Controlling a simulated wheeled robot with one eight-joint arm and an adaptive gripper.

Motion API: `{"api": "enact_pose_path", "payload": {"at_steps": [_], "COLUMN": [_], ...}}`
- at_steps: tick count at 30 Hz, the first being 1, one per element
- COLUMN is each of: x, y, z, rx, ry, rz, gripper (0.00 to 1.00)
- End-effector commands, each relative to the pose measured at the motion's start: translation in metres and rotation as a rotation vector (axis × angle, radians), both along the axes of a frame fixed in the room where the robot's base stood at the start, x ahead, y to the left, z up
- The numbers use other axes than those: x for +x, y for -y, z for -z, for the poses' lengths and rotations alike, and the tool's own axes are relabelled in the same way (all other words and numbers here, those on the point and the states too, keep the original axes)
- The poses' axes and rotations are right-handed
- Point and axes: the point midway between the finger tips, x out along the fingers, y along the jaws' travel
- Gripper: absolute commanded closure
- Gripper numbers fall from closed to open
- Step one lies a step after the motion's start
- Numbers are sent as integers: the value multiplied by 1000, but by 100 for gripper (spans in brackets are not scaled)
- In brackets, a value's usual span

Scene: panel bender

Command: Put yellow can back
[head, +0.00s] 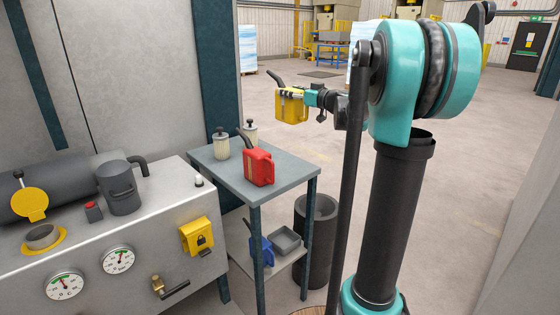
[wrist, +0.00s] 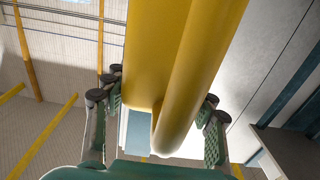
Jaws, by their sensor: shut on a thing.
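The yellow can (head: 291,106) has a dark spout and hangs in the air above and to the right of the small grey table (head: 205,157). My gripper (head: 287,93) is shut on it near its top. In the wrist view the yellow can (wrist: 185,60) fills the middle, between the gripper's fingers (wrist: 160,120). The can is clear of the table and touches nothing but my gripper. Its underside is not clearly seen.
A red can (head: 258,167) and two pale jars (head: 221,146) stand on the tabletop. A dark bin (head: 318,235) stands right of the table. The machine with gauges (head: 118,260) is at left.

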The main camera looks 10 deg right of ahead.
Motion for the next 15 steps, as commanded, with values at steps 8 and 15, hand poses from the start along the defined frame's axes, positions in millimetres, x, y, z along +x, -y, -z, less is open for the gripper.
{"api": "enact_pose_path", "payload": {"at_steps": [8,15], "x": [1,1], "y": [0,0], "z": [50,107], "rx": [0,0], "ry": [0,0], "rz": [0,0], "gripper": [100,100]}}
